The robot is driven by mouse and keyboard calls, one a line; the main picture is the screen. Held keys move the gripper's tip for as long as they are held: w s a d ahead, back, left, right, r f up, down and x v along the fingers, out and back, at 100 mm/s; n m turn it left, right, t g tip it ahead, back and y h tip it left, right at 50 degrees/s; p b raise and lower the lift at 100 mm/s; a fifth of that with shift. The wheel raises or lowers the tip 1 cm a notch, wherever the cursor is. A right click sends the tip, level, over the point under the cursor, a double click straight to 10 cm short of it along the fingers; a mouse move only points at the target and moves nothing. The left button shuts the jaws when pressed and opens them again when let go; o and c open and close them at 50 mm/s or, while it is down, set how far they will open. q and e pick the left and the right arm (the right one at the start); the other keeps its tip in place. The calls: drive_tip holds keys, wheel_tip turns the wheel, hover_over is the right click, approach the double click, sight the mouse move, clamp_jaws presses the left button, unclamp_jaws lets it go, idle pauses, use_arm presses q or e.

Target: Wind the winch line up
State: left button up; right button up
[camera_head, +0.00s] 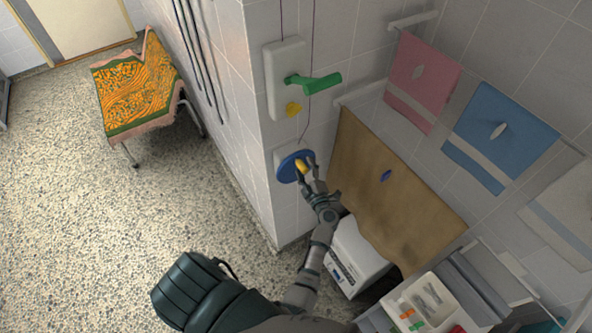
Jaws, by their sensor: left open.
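A blue round disc (287,171) with a yellow knob (300,166) is mounted on a pale plate low on the tiled wall corner. A thin dark line (307,120) runs down the wall to it. Above it, a pale wall box (285,62) carries a green lever (318,83) pointing right and a small yellow piece (293,109) at its lower end. My left gripper (307,164) is open at the disc, its fingers beside the yellow knob. Whether they touch it I cannot tell. My right gripper is not in view.
A brown towel (385,190) hangs just right of my left gripper, with pink (422,75) and blue (500,125) ones beyond. A white box (357,255) stands below it. A compartmented tray (405,290) is at lower right. A patterned cloth (135,85) covers a stand; the left floor is clear.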

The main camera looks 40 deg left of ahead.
use_arm(q)
drive_tip(key=w+d+v, duration=0.1)
drive_tip(key=v, duration=0.6)
drive_tip(key=shift+w+f, duration=0.2)
